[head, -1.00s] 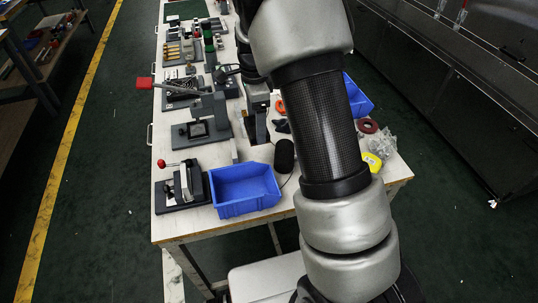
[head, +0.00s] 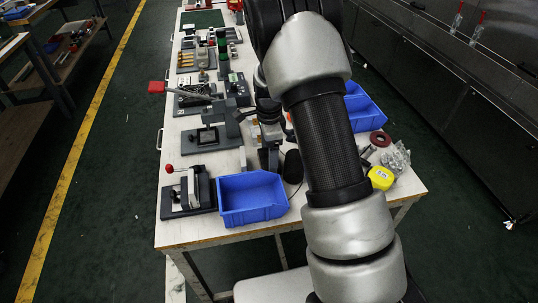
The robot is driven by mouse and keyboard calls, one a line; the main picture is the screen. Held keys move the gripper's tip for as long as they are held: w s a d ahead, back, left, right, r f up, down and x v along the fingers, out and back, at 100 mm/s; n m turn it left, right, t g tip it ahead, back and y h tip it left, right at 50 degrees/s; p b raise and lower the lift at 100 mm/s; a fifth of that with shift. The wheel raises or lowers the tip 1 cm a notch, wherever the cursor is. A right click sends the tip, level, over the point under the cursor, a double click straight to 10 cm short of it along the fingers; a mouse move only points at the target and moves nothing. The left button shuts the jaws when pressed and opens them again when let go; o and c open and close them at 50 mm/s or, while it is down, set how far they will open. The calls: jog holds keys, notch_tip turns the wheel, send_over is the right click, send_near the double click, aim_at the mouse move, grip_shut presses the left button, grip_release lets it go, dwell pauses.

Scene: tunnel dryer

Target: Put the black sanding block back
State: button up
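I cannot pick out the black sanding block for certain. A dark rounded object (head: 293,166) lies on the white table just right of the blue bin, partly hidden by my arm; I cannot tell whether it is the block. My arm reaches over the table, and its far end points down near the middle. What looks like my gripper (head: 269,140) is low over the table, beside the grey press stand and behind the blue bin (head: 250,213). Its fingers are too small and dark to read, and anything between them is hidden.
A toggle clamp (head: 187,190) with a red knob and a grey press stand (head: 211,137) occupy the left side. More blue bins (head: 366,111), a yellow tape measure (head: 381,178), a dark red ring (head: 380,138) and a clear bag (head: 396,157) are at right. The front table strip is bare.

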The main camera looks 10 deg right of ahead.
jog(key=shift+f, duration=0.2)
jog(key=o, duration=1)
jog(key=shift+r, duration=0.1)
